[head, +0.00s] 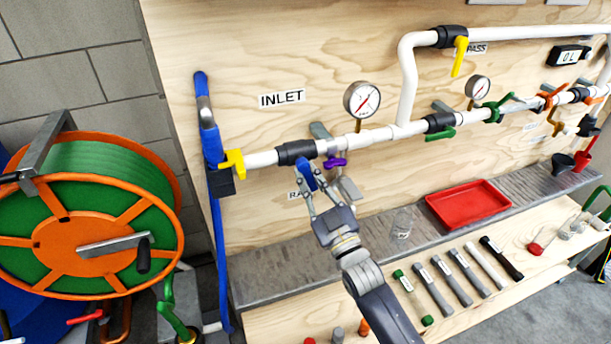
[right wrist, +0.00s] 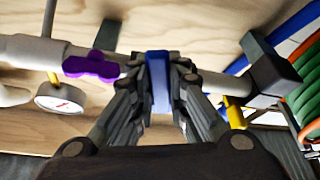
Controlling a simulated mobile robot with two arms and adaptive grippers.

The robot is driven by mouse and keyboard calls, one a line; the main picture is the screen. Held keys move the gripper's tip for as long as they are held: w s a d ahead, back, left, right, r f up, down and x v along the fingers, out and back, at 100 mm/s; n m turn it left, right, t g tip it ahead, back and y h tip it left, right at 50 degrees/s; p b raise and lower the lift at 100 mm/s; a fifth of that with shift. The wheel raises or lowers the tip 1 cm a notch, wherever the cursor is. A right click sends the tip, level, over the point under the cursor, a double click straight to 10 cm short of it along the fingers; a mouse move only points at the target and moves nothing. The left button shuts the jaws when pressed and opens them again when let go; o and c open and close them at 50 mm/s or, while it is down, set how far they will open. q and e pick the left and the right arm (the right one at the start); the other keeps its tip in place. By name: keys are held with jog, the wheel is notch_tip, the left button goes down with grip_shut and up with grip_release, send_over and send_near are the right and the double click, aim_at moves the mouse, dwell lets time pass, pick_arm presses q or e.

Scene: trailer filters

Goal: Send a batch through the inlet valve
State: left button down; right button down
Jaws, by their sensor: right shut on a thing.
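The inlet valve (head: 296,152) is a black body on the white pipe, below and beside the INLET label (head: 282,98). Its blue lever (head: 306,176) points down from it, across the pipe. My right gripper (head: 309,190) is shut on the blue lever. In the right wrist view the lever (right wrist: 158,82) stands upright between both fingers (right wrist: 160,95). The fingers hide part of the valve body. A pressure gauge (head: 362,99) with a red needle stands above the pipe, just right of the valve. My left gripper is out of view.
Close by are a purple handle (head: 335,162) on the right and a yellow lever (head: 233,163) at the blue hose on the left. A green-and-orange hose reel (head: 75,238) stands left. A red tray (head: 468,207) and several tubes lie below the pipe.

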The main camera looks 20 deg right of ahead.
jog(key=shift+d+r+n+y, duration=0.15)
jog(key=shift+n+y, duration=0.15)
jog(key=shift+n, duration=0.3)
jog(key=shift+d+f+n+y, duration=0.15)
jog(key=shift+n+y, duration=0.15)
jog(key=shift+n, duration=0.3)
jog(key=shift+r, duration=0.15)
jog(key=c, duration=1.5)
grip_release()
jog(key=shift+c, duration=0.2)
jog(key=v, duration=0.8)
jog(key=shift+r, duration=0.1)
